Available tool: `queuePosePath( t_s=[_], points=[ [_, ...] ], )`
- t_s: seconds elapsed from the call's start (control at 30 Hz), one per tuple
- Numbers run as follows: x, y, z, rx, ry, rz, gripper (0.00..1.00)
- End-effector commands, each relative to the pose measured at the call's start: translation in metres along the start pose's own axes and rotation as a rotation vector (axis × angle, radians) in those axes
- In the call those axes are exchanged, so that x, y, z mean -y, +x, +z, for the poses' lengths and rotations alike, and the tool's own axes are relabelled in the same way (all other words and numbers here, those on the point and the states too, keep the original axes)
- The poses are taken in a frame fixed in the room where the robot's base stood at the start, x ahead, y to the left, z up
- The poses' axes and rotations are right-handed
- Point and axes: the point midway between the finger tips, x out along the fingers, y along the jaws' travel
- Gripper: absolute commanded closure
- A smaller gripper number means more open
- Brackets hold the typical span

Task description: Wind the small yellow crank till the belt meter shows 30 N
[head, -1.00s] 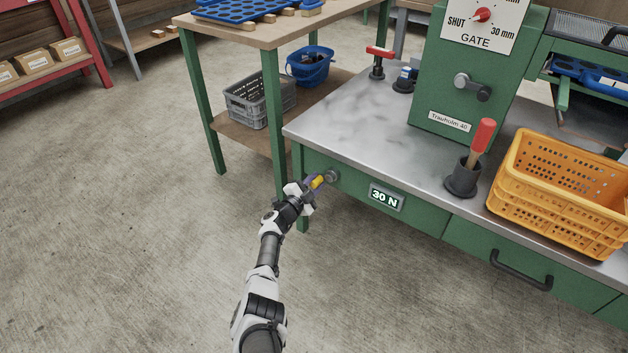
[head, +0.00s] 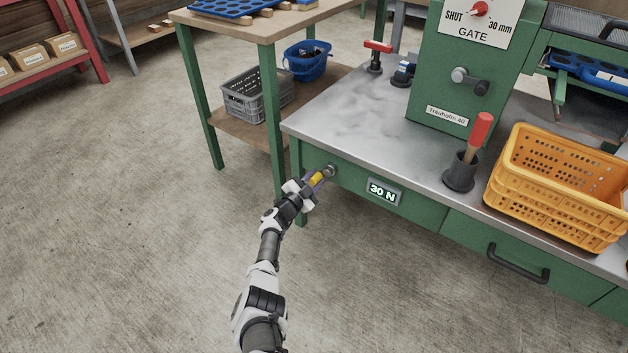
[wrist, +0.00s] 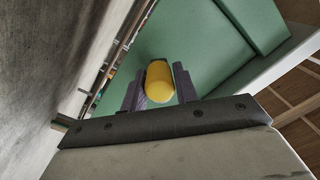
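The yellow crank grip (head: 317,179) stands out from the green bench front, beside a grey round hub (head: 331,171). My gripper (head: 318,178) is at the grip, with a dark purple finger on each side of it. In the wrist view the grip (wrist: 160,82) lies between my two fingers (wrist: 159,88). Narrow gaps seem to show beside it, so the fingers look slightly open around it.
The metal bench top (head: 350,125) overhangs the crank. A drawer handle (head: 518,264) is farther right. On the bench are an orange crate (head: 560,205) and a black cup (head: 460,177) with a red-handled tool. A wooden-topped table (head: 262,30) stands behind. The floor at left is clear.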

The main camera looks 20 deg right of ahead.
Motion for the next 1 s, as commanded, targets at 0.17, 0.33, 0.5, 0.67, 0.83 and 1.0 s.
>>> queuePosePath(
  t_s=[0.17,0.33,0.5,0.67,0.83,1.0],
  points=[
    [0.0,0.001,-0.001,-0.002,0.002,0.0,0.5],
    [0.0,0.0,0.0,-0.001,0.001,0.0,0.5],
    [0.001,-0.004,0.0,0.001,0.001,0.0,0.5],
    [0.004,-0.025,-0.002,0.003,0.0,-0.003,0.5],
    [0.004,-0.059,-0.003,0.003,0.0,-0.004,0.5],
    [0.004,-0.093,-0.002,0.002,-0.001,-0.004,0.5]
  ],
)
